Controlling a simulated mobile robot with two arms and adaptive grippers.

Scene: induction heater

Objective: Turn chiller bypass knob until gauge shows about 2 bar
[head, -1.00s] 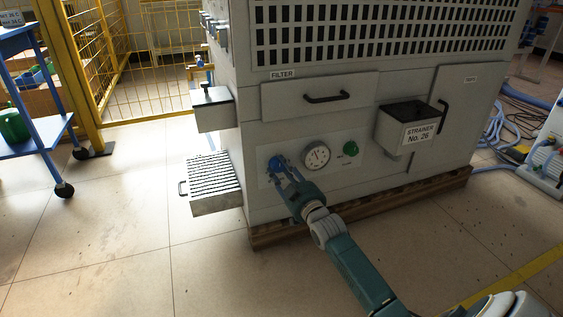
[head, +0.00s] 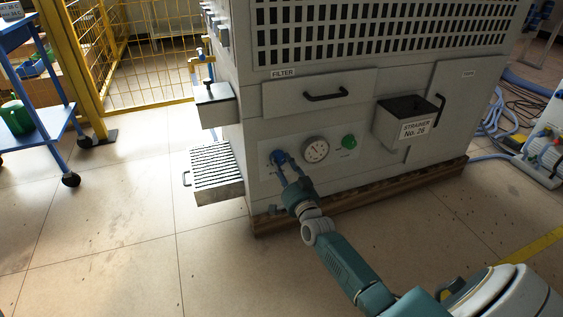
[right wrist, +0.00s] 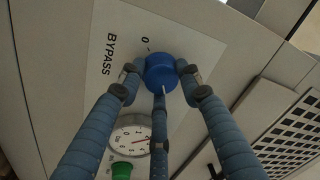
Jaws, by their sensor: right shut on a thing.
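The blue bypass knob (head: 278,157) sits on the pale panel low on the front of the grey chiller cabinet. In the right wrist view the knob (right wrist: 161,74) is beside the word BYPASS and a 0 mark. My right gripper (head: 281,162) is shut on the knob, with its fingers around the rim in the wrist view. The round white gauge (head: 315,150) is right of the knob. It also shows in the wrist view (right wrist: 130,134), partly behind a finger; its needle is too small to read surely. My left gripper is out of view.
A green button (head: 348,141) is right of the gauge. A strainer box (head: 405,124) juts from the cabinet at right, and a slatted box (head: 217,172) at lower left. A blue trolley (head: 38,120) stands far left. The floor in front is clear.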

